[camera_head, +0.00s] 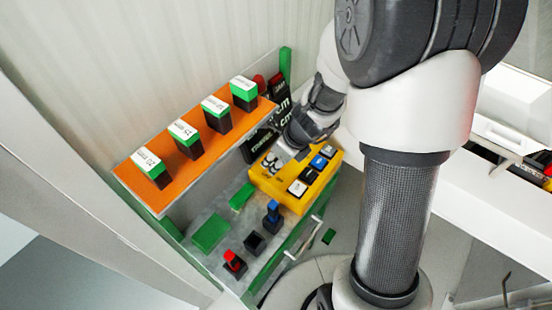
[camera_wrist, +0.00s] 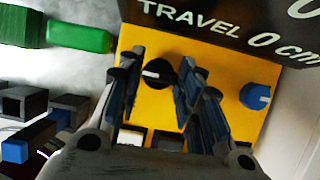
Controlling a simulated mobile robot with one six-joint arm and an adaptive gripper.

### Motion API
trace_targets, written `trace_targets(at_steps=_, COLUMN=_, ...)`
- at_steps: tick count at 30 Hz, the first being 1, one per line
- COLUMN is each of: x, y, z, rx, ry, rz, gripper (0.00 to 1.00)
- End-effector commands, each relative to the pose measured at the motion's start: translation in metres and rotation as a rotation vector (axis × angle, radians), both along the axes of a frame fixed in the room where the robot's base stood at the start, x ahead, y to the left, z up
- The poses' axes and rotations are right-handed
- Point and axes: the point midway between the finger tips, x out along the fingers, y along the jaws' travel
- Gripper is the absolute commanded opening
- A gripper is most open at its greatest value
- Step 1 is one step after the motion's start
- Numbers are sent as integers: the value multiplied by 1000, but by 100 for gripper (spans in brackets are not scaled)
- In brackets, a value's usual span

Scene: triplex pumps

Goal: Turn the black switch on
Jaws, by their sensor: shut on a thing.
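The black switch (camera_wrist: 157,73) is a round knob with a white mark lying roughly sideways, on the face of a yellow box (camera_wrist: 238,122). In the wrist view my gripper (camera_wrist: 160,82) has one finger on each side of the knob and is shut on it. In the head view my gripper (camera_head: 288,146) reaches down over the back left part of the yellow box (camera_head: 283,193) and hides the knob there.
A blue knob (camera_wrist: 256,96) sits right of my fingers. A dark sign (camera_wrist: 235,22) stands just behind the box. An orange shelf (camera_head: 140,193) with several green-topped black blocks is at left. Green blocks (camera_head: 211,233) and a red-topped switch (camera_head: 234,262) lie in front.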

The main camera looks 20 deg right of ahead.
Motion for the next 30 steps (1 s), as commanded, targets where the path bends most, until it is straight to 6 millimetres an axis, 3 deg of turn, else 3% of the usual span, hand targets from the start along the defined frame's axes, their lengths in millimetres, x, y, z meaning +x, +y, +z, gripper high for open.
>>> trace_targets(at_steps=6, x=0, y=0, z=0, rx=0, ry=0, rz=0, gripper=9)
trace_targets(at_steps=17, x=0, y=-1, z=0, rx=0, ry=1, rz=63, gripper=9)
trace_targets(at_steps=30, x=2, y=-2, z=1, rx=2, ry=2, rz=412, gripper=9)
